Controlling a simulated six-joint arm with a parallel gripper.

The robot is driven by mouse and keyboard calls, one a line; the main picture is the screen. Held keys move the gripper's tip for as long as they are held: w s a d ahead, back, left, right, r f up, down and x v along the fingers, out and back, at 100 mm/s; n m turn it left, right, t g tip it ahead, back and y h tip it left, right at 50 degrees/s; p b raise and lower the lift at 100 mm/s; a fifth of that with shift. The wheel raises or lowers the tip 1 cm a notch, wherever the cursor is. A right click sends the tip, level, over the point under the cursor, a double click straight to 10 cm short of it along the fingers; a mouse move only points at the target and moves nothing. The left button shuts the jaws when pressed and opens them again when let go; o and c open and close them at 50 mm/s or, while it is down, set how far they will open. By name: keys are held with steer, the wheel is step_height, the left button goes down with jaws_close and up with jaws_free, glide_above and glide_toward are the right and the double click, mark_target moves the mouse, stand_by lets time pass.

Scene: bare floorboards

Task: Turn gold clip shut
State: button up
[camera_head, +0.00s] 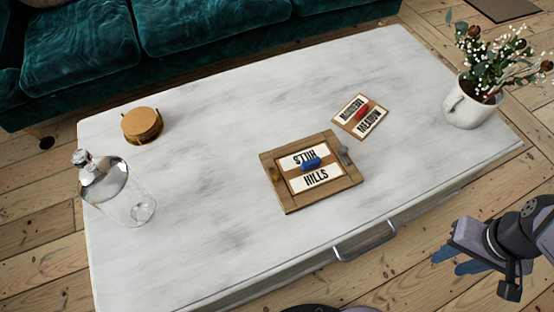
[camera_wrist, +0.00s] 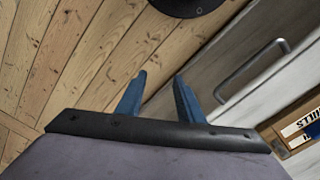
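A wooden frame (camera_head: 318,199) lies near the middle of the marble tabletop. It holds a panel (camera_head: 322,178) lettered "STIIK HILLS" with a blue handle (camera_head: 311,164). A small gold clip (camera_head: 275,174) sits on the frame's left side; its exact turn is too small to tell. A grey clip (camera_head: 345,154) is on the right side. My gripper (camera_head: 455,261) is off the table's right front, far from the frame. In the wrist view its blue fingers (camera_wrist: 159,92) are apart with nothing between them. The frame's edge shows there at the far right, but the gold clip does not.
A second lettered board (camera_head: 352,124) with a red handle lies behind the frame. A white mug of flowers (camera_head: 467,108) stands at right, a glass cloche (camera_head: 120,190) at left, round coasters (camera_head: 142,124) at back left. The drawer handle (camera_head: 365,243) juts from the table's front.

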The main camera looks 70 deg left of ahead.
steer(key=s+a+r+n+p, duration=0.2)
steer(key=a+r+n+p, duration=0.15)
steer(key=a, duration=0.75)
step_height(320, 180, up, 6)
steer(key=n+p, duration=0.6)
steer(key=n, duration=0.4)
glide_above(277, 174)
steer(key=shift+w+d+f, duration=0.15)
steer(key=shift+w+f, duration=0.05)
steer(key=shift+w, duration=0.15)
steer(key=shift+s+a+n, duration=0.2)
steer(key=shift+s+n, duration=0.05)
steer(key=shift+s, duration=0.2)
steer(key=shift+f+b, duration=0.95)
steer(key=shift+f, duration=2.75)
jaws_close()
